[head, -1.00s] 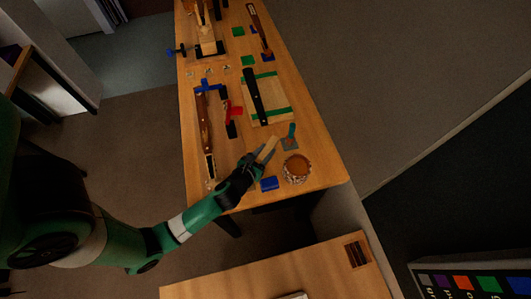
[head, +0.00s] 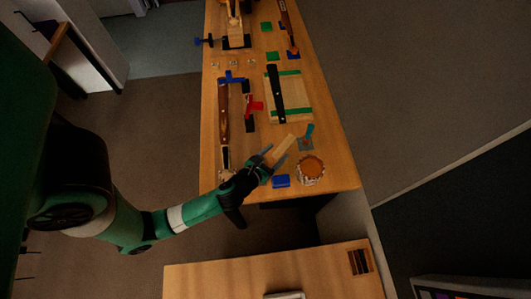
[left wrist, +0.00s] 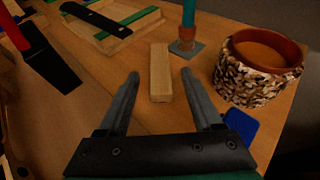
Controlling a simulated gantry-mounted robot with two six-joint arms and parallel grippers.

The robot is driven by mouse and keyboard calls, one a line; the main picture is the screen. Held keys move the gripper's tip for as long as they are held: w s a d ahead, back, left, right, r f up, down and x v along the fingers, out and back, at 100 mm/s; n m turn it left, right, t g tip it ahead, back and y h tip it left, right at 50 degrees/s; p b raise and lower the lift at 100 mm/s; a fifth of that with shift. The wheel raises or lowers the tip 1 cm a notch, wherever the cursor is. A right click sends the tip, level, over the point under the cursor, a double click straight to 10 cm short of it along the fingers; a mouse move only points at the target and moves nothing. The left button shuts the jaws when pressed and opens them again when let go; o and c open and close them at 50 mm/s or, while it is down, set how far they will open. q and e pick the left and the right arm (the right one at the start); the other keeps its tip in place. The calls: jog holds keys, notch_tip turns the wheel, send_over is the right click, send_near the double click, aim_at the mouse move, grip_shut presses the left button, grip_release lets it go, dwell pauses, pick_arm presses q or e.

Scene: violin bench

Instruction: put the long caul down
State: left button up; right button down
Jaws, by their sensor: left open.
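The long caul, a pale wooden strip (head: 285,148), lies on the bench (head: 222,152) near its front end. In the left wrist view the caul (left wrist: 160,72) lies ahead of and between my open fingers, with a gap on both sides. My left gripper (head: 272,161) is open at the caul's near end; its fingertips (left wrist: 160,76) also show in the left wrist view, apart from the strip. My right gripper is not in view.
A jar with a mottled band (head: 310,170) and a blue block (head: 281,181) stand right of the gripper. A teal-handled tool (head: 308,134) stands just beyond the caul. A board with a black bar (head: 290,95) lies farther back.

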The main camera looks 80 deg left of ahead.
pick_arm(q)
jog(key=v, duration=0.8)
jog(key=shift+s+r+p, duration=0.1)
jog(key=shift+s+p, duration=0.05)
jog(key=shift+p, duration=0.2)
jog(key=w+d+r+n+t+h, duration=0.1)
jog(key=w+d+r+n+t, duration=0.2)
jog(key=w+r+n, duration=0.55)
jog(key=w+d+r+n+t+h, duration=0.1)
jog(key=w+d+r+n+t, duration=0.3)
jog(key=w+r, duration=0.6)
jog(key=w+d+r+n+t+h, duration=0.15)
jog(key=r+n, duration=0.25)
jog(key=r, duration=0.5)
jog(key=w+r+n+t+h, duration=0.15)
jog(key=r+n, duration=0.35)
jog(key=r, duration=0.5)
jog(key=s+d+r+n+t+h, duration=0.1)
jog(key=s+r+n+t, duration=0.1)
jog(key=r, duration=0.6)
jog(key=s+d+r+n+t+h, duration=0.2)
jog(key=s+r, duration=0.1)
jog(key=r, duration=0.5)
jog(key=s+d+r+n+t+h, duration=0.1)
jog(key=s+r+n+t+h, duration=0.1)
jog(key=r, duration=0.6)
jog(key=shift+s+d+r+t, duration=0.3)
jog(key=shift+s+d, duration=0.05)
jog(key=shift+s, duration=0.15)
